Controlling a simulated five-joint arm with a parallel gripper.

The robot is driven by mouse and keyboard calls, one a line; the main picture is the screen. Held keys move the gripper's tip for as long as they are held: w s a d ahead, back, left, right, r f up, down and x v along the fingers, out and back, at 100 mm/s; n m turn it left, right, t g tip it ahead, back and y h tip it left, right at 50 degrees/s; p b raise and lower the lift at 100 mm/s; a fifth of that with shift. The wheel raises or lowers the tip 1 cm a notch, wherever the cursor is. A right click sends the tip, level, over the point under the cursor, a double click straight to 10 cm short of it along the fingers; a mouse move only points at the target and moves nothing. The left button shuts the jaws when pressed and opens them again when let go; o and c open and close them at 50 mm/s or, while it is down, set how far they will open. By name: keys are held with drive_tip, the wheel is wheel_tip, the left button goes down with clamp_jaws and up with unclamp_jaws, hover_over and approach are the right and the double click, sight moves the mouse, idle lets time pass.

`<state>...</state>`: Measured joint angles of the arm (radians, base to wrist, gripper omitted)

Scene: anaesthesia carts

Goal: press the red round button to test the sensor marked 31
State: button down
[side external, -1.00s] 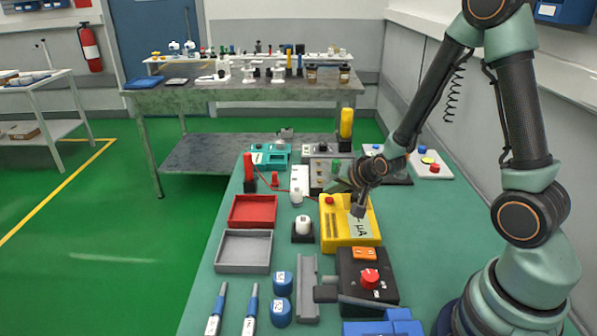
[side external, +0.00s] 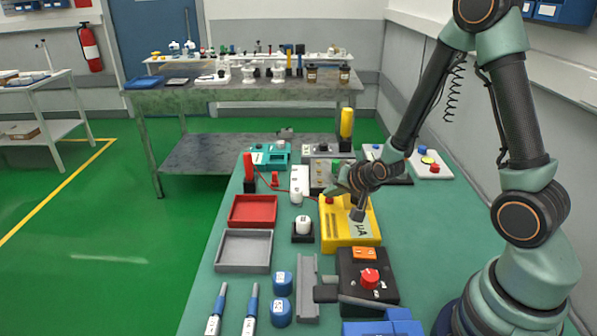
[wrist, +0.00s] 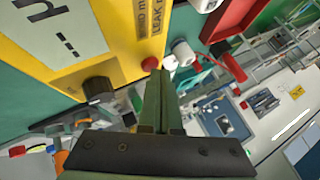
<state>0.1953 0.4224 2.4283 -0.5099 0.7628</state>
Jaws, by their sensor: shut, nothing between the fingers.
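The yellow box (side external: 337,236) with a µA display stands on the green table, and a red round button (side external: 329,200) sits at its far left corner. In the wrist view the red button (wrist: 149,63) is just beyond the tips of my gripper (wrist: 155,76). My gripper is shut and empty. In the side view my gripper (side external: 334,188) is small and partly hidden by my wrist, close above the button; contact cannot be told. No marking 31 is readable on any device.
A black box with a red knob (side external: 369,278) stands nearer the camera. Another red button (side external: 434,169) is on a white board at right.

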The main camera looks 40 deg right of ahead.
sight(331, 205)
drive_tip(key=shift+f, duration=0.2)
drive_tip(key=shift+r, duration=0.15)
idle(0.3)
drive_tip(key=shift+r, duration=0.65)
wheel_tip(331, 205, up, 5)
idle(0.5)
drive_tip(key=shift+r, duration=0.1)
idle(0.4)
